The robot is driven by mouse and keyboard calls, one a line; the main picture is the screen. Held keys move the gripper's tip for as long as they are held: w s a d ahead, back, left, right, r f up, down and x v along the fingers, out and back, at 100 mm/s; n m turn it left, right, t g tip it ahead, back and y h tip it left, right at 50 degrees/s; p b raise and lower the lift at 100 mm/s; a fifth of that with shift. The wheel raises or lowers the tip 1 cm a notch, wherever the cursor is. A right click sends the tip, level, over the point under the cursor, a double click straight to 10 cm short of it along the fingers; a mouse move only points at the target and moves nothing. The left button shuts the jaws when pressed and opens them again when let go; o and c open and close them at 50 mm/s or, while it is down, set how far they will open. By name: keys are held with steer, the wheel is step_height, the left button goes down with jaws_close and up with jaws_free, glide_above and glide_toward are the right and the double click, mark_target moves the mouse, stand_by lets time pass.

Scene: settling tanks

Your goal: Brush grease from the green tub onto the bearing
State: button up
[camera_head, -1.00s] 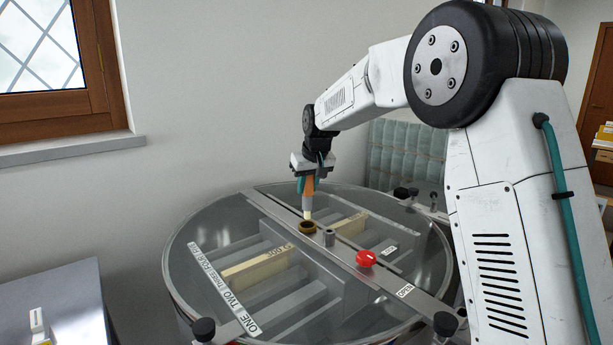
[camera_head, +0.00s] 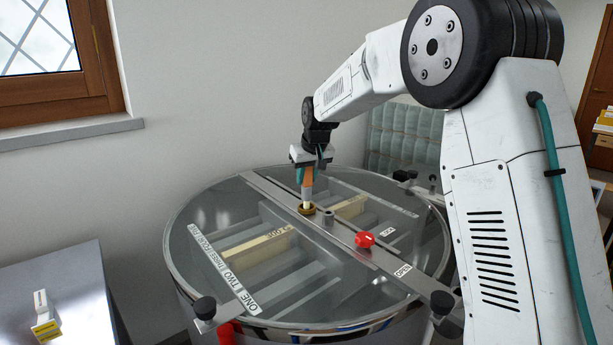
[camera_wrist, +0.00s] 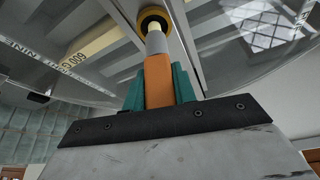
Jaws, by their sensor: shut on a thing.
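My gripper (camera_head: 306,176) is shut on the orange handle of a brush (camera_head: 307,189), which points down. In the wrist view the brush (camera_wrist: 158,80) stands between the teal fingers (camera_wrist: 158,88), with a grey collar and a pale tip. The bearing (camera_head: 306,211) is a brass-coloured ring on the metal bar across the round tank. The brush tip is at the ring's opening; I cannot tell whether it touches the inside. The bearing (camera_wrist: 141,18) also shows behind the tip in the wrist view. I see no green tub in either view.
Black clamp knobs (camera_head: 204,308) stand at the rim. A grey table (camera_head: 75,285) with a small white-and-yellow object (camera_head: 44,318) is at left.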

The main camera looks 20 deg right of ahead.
steer(key=shift+f, duration=0.25)
stand_by(0.5)
steer(key=shift+s+d, duration=0.15)
steer(key=shift+s, duration=0.25)
steer(key=shift+w+a, duration=0.2)
steer(key=shift+w, duration=0.25)
steer(key=shift+w+a, duration=0.1)
steer(key=shift+w, duration=0.2)
steer(key=shift+s, duration=0.1)
steer(key=shift+s+d, duration=0.3)
steer(key=shift+s, duration=0.35)
steer(key=shift+w+a, duration=0.1)
steer(key=shift+w, duration=0.1)
steer(key=shift+w+a, duration=0.2)
steer(key=shift+w, duration=0.35)
steer(key=shift+s+d, duration=0.1)
steer(key=shift+s, duration=0.1)
